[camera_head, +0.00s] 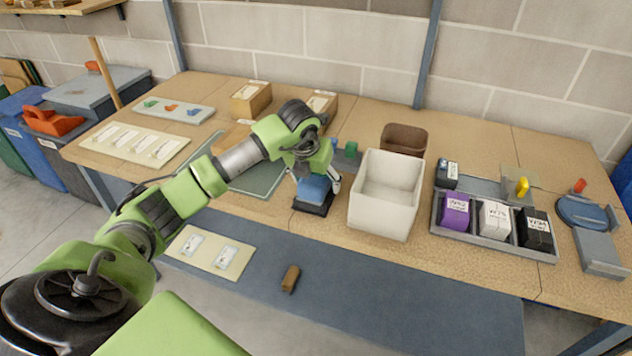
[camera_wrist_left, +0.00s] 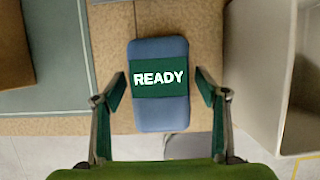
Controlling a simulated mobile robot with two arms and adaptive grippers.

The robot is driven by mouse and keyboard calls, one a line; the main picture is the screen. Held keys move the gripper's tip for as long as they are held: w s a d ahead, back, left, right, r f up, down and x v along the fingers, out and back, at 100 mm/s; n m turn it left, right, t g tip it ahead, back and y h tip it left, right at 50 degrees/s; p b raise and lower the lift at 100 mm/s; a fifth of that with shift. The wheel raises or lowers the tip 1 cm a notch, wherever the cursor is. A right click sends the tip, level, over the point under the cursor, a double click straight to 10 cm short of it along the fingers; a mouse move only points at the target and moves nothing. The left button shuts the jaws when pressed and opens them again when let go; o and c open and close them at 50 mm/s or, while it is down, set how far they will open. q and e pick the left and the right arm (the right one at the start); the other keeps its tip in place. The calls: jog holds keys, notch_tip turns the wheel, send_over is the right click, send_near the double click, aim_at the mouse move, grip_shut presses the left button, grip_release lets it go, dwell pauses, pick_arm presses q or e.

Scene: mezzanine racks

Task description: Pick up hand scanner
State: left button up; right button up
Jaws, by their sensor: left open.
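The hand scanner (camera_wrist_left: 160,115) shows in the left wrist view as a blue, rounded block with a dark green screen reading "READY". In the head view the scanner (camera_head: 313,189) is at the front middle of the bench, with a dark part (camera_head: 313,207) at its lower end. My left gripper (camera_wrist_left: 162,84) is open, with one finger on each side of the scanner and visible gaps between. In the head view the left gripper (camera_head: 315,178) is above the scanner and partly covers it. My right gripper is in neither view.
A white open bin (camera_head: 384,212) stands close to the scanner's right, with a brown bin (camera_head: 404,139) behind. A green mat (camera_head: 258,180) lies to the left. A grey tray (camera_head: 495,242) with labelled boxes is farther right. A brown block (camera_head: 290,279) lies on the lower blue-grey surface.

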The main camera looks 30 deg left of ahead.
pick_arm(q)
jog(key=c, duration=1.4)
jog(key=shift+r, duration=0.15)
